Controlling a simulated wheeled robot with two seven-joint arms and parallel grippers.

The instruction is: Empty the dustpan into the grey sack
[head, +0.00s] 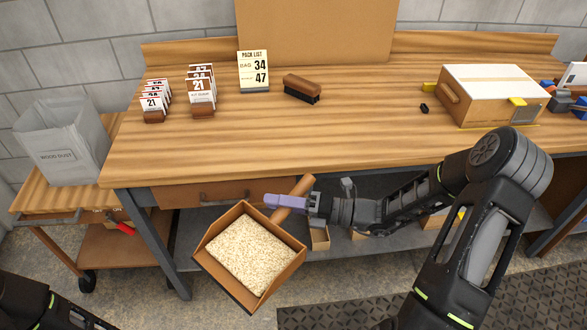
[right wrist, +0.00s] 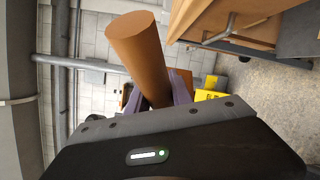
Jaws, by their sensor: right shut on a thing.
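The dustpan (head: 297,262) is a brown wooden pan full of pale wood shavings (head: 250,255). It hangs in front of the workbench, below the level of its top. My right gripper (head: 285,201) is shut on its round wooden handle, which also shows in the right wrist view (right wrist: 136,52). The grey sack (head: 60,140) stands open on a wooden cart at the far left, with a "WOOD DUST" label on its front. Its inside bottom is hidden. Part of my left arm shows at the lower left, but its gripper is out of view.
The workbench (head: 300,133) lies behind the dustpan. It holds tag stacks (head: 201,95), a pack list card (head: 254,72), a brush (head: 302,88) and a box (head: 495,92). The wooden cart (head: 35,196) stands left of the bench, with a gap between its front and the dustpan.

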